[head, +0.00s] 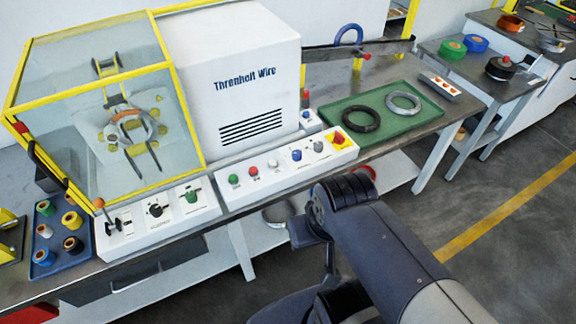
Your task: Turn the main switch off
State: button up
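The main switch appears to be the red rotary knob on a yellow plate (338,139), at the right end of the white control panel (290,183). Its handle is too small for me to tell its position for sure. My dark arm reaches in from the lower right, and its bend stands in front of the bench, below and apart from the panel. I cannot make out my gripper's fingers. Nothing covers the switch in the head view.
Green, red and white buttons and blue and grey knobs sit left of the switch. A green tray (425,118) with a black ring (357,118) and a grey ring (403,103) lies to its right. A yellow-framed clear guard (95,100) stands at left. Floor is open at right.

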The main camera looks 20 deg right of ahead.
aim_at(338, 139)
jog(key=i+l+z, duration=0.35)
jog(key=i+l, duration=0.55)
jog(key=i, duration=0.15)
